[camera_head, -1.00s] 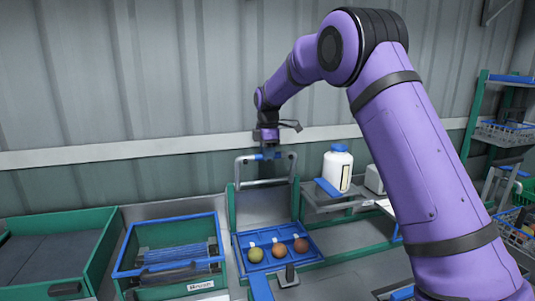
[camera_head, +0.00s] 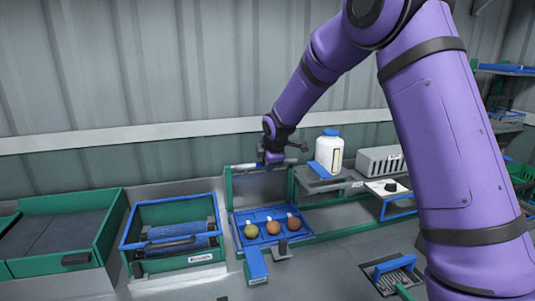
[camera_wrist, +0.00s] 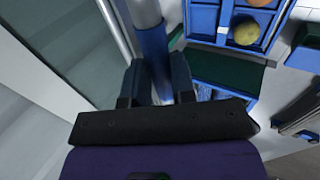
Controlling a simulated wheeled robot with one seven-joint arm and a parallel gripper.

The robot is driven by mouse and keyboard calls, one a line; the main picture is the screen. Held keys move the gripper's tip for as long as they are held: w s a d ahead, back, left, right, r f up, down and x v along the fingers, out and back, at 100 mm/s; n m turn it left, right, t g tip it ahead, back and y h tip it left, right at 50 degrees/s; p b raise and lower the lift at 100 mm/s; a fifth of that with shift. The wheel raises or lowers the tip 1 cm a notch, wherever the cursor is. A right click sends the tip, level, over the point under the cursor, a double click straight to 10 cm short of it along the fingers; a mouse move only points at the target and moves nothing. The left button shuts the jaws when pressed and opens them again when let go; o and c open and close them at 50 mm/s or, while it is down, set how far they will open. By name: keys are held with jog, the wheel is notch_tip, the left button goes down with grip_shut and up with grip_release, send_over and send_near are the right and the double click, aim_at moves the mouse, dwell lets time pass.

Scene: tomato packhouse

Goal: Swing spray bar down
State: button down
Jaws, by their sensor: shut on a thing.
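The spray bar (camera_head: 245,167) is a grey tube that lies low across the top of a green-sided stand, behind a blue tray (camera_head: 268,239). My gripper (camera_head: 272,160) is at the middle of the bar and hides part of it. In the wrist view the grey tube of the bar (camera_wrist: 145,12) runs into a blue grip sleeve (camera_wrist: 154,45). The two dark fingers of my gripper (camera_wrist: 156,82) are shut around this sleeve, one on each side.
The blue tray holds three round tomatoes, greenish, orange and reddish (camera_head: 293,224). A white bottle with a blue cap (camera_head: 329,153) stands close to the right of my gripper. A grey box (camera_head: 380,160) is farther right. A green bin (camera_head: 175,213) stands left. The corrugated wall is behind.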

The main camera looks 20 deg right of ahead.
notch_tip(320, 180, down, 8)
jog(key=s, duration=0.2)
jog(key=shift+s+f, duration=0.25)
jog(key=shift+s, duration=0.15)
dwell(0.4)
jog(key=c, duration=1)
grip_release()
jog(key=shift+o, duration=0.2)
jog(key=shift+w+r, duration=0.15)
jog(key=shift+r, duration=0.05)
jog(key=v, duration=1.1)
